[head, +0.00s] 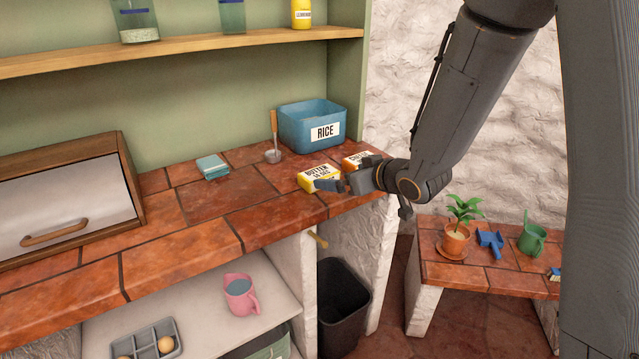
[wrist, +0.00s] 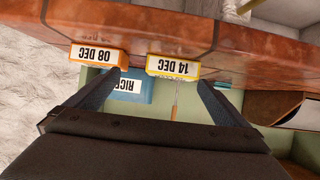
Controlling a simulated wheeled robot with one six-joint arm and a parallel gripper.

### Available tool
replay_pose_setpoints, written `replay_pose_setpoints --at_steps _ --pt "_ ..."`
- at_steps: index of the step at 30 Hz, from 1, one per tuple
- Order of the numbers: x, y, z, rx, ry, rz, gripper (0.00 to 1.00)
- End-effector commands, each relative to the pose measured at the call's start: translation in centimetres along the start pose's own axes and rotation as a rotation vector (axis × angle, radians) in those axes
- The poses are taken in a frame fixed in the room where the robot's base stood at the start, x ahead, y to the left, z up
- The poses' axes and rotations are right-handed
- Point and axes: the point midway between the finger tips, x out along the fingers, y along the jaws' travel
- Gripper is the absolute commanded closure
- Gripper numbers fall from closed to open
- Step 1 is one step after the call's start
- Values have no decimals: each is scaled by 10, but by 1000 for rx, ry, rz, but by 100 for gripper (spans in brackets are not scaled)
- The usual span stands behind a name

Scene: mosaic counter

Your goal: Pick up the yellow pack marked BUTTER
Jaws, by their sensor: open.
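The yellow pack marked BUTTER (head: 313,174) lies on the tiled counter near its right end. In the wrist view, which is upside down, the yellow pack (wrist: 172,65) shows its 14 DEC label between my fingertips, nearer the right finger. My gripper (head: 342,183) is open and empty, just beside the pack in the head view, and hides part of it. An orange pack (head: 357,160) lies behind my gripper, partly hidden. In the wrist view the orange pack (wrist: 97,55) reads 08 DEC and is by the left fingertip.
A blue RICE bin (head: 297,127) stands behind the packs, with a wooden-handled ladle (head: 274,150) to its left. A small teal box (head: 212,166) and a bread box (head: 65,195) are farther left. The counter (head: 225,197) between them is mostly clear.

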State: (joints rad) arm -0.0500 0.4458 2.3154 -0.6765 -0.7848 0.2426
Motion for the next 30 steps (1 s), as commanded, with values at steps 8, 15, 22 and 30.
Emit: replay_pose_setpoints --at_steps 8,15,22,30 --pt "22 -16 -11 -11 79 -73 0" --pt "43 -18 -13 -11 78 -70 0" --pt "72 -24 -15 -10 76 -69 0" --pt "88 -24 -16 -11 78 -68 0"
